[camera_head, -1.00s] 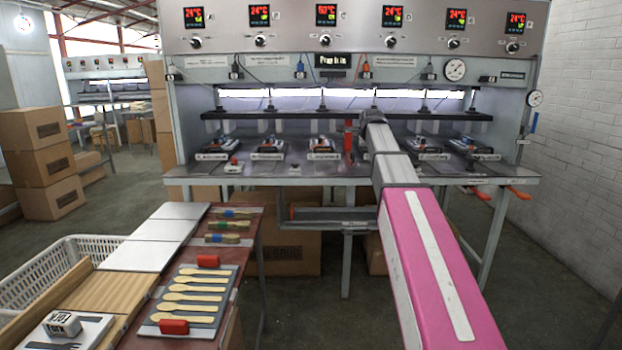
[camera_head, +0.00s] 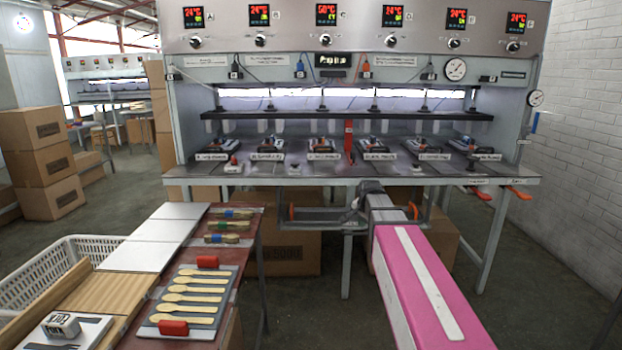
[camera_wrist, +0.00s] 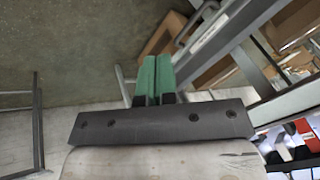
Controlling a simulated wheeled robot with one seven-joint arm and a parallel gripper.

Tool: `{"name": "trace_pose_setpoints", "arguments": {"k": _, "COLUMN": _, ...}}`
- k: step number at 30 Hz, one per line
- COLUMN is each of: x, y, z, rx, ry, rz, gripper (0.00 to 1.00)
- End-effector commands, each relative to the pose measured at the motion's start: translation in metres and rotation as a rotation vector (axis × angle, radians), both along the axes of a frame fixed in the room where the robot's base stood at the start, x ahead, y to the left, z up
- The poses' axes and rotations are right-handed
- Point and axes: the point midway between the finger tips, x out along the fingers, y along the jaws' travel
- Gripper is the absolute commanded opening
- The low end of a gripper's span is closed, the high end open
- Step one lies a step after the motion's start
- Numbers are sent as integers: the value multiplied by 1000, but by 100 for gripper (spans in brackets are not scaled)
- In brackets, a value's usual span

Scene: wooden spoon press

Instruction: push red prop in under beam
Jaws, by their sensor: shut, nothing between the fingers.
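The red prop (camera_head: 348,140) stands upright at the middle of the press bench, near the long black beam (camera_head: 270,116). Its top reaches about the beam's height in the head view; I cannot tell how far under the beam it is. My gripper shows in the wrist view, with its green fingers (camera_wrist: 154,74) shut together and nothing between them. In the head view my gripper cannot be made out; my arm's far visible part is at the bench's front edge, below and right of the prop. The fingers are apart from the prop.
The press bench (camera_head: 240,181) has several labelled black presses along it. Orange handles (camera_head: 516,192) stick out at its front right. A side table with spoons on a grey board (camera_head: 222,283) stands at left front. Cardboard boxes (camera_head: 285,252) sit under the bench.

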Motion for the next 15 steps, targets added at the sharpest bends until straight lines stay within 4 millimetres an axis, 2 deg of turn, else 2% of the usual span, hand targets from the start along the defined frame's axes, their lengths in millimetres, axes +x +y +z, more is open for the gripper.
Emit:
{"name": "trace_pose_setpoints", "arguments": {"k": 1, "x": -25, "y": 1, "z": -23, "rx": -26, "ry": 39, "rz": 58, "gripper": 0}}
{"name": "trace_pose_setpoints", "arguments": {"k": 6, "x": -86, "y": 3, "z": -82, "rx": -102, "ry": 154, "rz": 271, "gripper": 0}}
{"name": "trace_pose_setpoints", "arguments": {"k": 12, "x": -163, "y": 6, "z": -140, "rx": -159, "ry": 283, "rz": 529, "gripper": 0}}
{"name": "trace_pose_setpoints", "arguments": {"k": 15, "x": -195, "y": 6, "z": -160, "rx": -175, "ry": 334, "rz": 644, "gripper": 0}}
